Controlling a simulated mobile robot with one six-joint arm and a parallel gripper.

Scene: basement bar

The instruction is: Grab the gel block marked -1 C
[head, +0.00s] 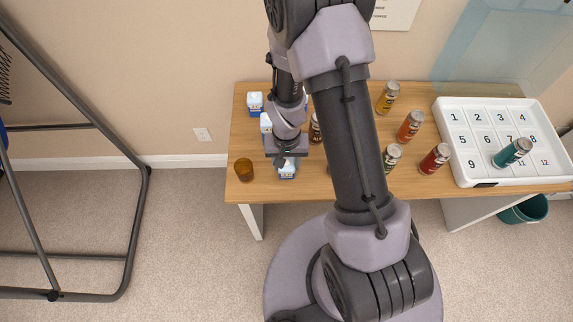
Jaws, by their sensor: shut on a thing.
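My gripper (285,160) points down over the left part of the wooden table. It is shut on a small white and blue gel block (287,171) near the table's front edge. Whether the block is lifted or still touches the table I cannot tell. Two more white and blue blocks stand behind it, one at the back left (255,103) and one nearer (266,124). Part of another shows behind my arm. The markings on the blocks are too small to read, so which one says -1 C I cannot tell.
An amber cup (244,169) stands left of my gripper, near the table's front left corner. Several cans, such as a red one (434,159), stand right of my arm. A white numbered tray (475,176) holds a teal can (512,152). A dark metal frame (138,215) stands at left.

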